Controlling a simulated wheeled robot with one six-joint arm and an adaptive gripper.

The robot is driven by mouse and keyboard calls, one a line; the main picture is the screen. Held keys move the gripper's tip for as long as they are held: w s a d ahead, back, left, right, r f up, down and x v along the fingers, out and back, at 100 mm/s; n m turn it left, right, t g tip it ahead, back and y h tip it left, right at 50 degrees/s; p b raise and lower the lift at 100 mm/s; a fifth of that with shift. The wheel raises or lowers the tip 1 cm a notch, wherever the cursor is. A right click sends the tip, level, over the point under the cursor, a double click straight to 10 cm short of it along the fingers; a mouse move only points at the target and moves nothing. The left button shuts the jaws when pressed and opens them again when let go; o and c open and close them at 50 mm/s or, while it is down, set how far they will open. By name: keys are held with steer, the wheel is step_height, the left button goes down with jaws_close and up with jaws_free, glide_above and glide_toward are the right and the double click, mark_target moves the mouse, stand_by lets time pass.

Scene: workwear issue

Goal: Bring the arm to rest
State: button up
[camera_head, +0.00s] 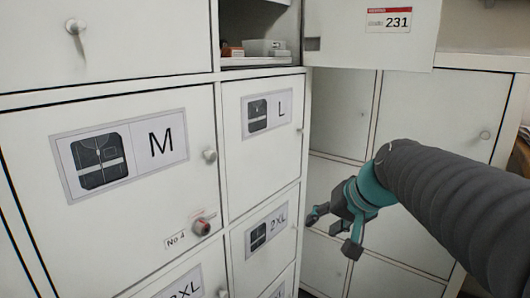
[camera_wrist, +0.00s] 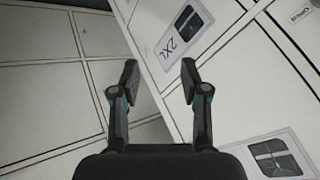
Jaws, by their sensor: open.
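My gripper (camera_head: 332,230) is at the right of the head view, at the end of my dark arm with teal parts. It is in front of the pale lockers, close to the 2XL locker door (camera_head: 265,240). In the wrist view my gripper (camera_wrist: 159,78) has its two fingers apart with nothing between them. Behind the fingers the wrist view shows the 2XL label (camera_wrist: 184,32) and pale doors. I cannot tell whether a finger touches any door.
The L door (camera_head: 262,140) is shut. Above it an open compartment holds small boxes (camera_head: 262,47); its door (camera_head: 370,30), marked 231, stands open above my arm. More lockers (camera_head: 440,110) stand behind.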

steer(key=s+d+f+n+h, duration=0.1)
steer(key=s+f+h, duration=0.1)
steer(key=s+f, duration=0.3)
steer(key=s+d+f+n+h, duration=0.1)
steer(key=s+f, duration=0.4)
steer(key=s, duration=0.8)
steer(key=shift+d+g+h, duration=0.4)
steer(key=shift+d+h, duration=0.1)
steer(key=shift+d, duration=0.2)
